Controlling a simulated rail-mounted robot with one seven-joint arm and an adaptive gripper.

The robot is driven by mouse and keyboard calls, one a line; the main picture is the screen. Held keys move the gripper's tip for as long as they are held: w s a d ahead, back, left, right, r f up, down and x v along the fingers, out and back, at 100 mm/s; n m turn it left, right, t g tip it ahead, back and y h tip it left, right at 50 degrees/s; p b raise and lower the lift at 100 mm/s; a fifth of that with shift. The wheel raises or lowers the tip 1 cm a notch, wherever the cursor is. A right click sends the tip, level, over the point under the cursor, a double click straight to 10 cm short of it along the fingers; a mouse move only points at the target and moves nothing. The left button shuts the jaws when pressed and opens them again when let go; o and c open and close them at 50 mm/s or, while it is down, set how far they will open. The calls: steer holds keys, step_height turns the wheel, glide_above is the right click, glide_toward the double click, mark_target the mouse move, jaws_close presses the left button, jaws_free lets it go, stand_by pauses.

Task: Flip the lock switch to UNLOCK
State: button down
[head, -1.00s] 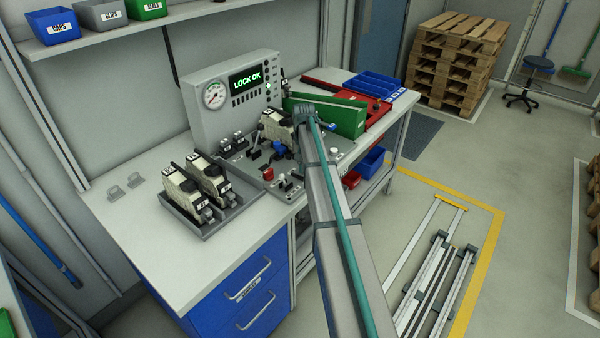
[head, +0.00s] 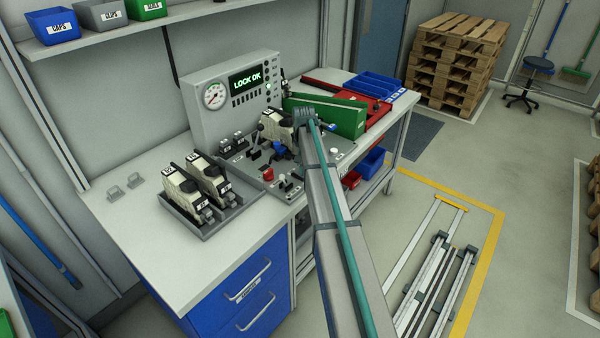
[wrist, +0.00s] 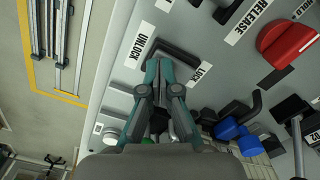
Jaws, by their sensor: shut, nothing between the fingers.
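In the wrist view the lock switch (wrist: 178,54) is a black bar on the grey panel. It lies between the white UNLOCK label (wrist: 141,45) and the white LOCK label (wrist: 201,73). I cannot tell clearly which label it is set to. My gripper (wrist: 160,68) has teal fingers, shut and empty. Its tips are right at the near side of the black bar; I cannot tell whether they touch it. In the head view my arm hides the switch and the fingers. The display (head: 246,80) reads LOCK OK.
A red knob (wrist: 287,43) near the RELEASE label (wrist: 248,20) and a blue-ended lever (wrist: 228,129) stand on the panel. A white round button (wrist: 111,137) is to the left. A green bin (head: 345,117) stands behind my arm. Two cream units (head: 211,178) sit in a left tray.

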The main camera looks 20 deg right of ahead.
steer(key=shift+r+p, duration=1.8)
steer(key=shift+r, duration=1.6)
